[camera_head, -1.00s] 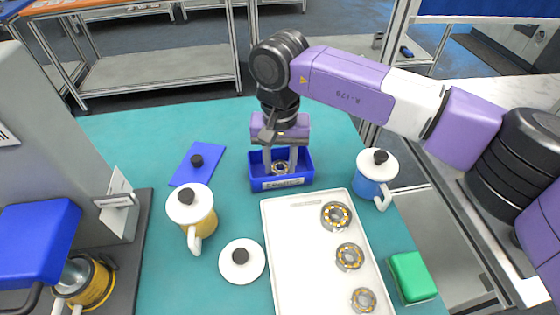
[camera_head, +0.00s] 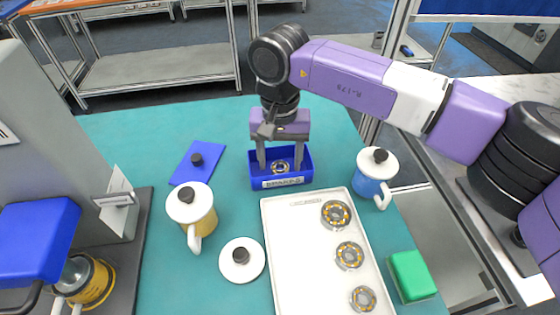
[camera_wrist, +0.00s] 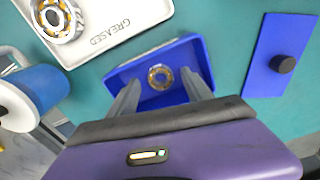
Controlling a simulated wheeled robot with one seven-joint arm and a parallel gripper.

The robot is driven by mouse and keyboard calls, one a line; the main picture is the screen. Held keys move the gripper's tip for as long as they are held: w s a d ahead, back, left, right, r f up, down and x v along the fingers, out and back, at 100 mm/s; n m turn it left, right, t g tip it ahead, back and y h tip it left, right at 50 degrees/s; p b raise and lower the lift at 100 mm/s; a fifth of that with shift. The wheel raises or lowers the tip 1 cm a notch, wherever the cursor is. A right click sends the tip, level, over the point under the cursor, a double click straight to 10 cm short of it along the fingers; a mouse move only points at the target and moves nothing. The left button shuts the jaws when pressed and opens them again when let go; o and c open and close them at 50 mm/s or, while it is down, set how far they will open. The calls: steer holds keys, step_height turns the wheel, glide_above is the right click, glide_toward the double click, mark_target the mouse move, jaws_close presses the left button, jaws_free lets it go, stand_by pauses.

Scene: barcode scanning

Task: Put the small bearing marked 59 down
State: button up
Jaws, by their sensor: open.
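A small ring bearing (camera_head: 280,166) lies in the blue bin (camera_head: 283,182), whose front label appears to read SPARES. It also shows in the wrist view (camera_wrist: 160,77), on the bin floor; its marking is too small to read. My gripper (camera_head: 280,166) is open over the bin, its fingers on either side of the bearing and apart from it. In the wrist view the two fingers (camera_wrist: 160,92) reach into the bin with the bearing between and just beyond them.
A white tray (camera_head: 297,245) with several larger bearings stands in front of the bin. A blue mug (camera_head: 368,188) is at right, a yellow mug (camera_head: 205,228) at left. A blue lid plate (camera_head: 182,172), a white lid (camera_head: 256,262) and a green block (camera_head: 411,277) lie around.

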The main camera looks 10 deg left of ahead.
step_height(320, 180, up, 11)
steer(key=shift+b, duration=0.45)
steer(key=shift+s, duration=0.1)
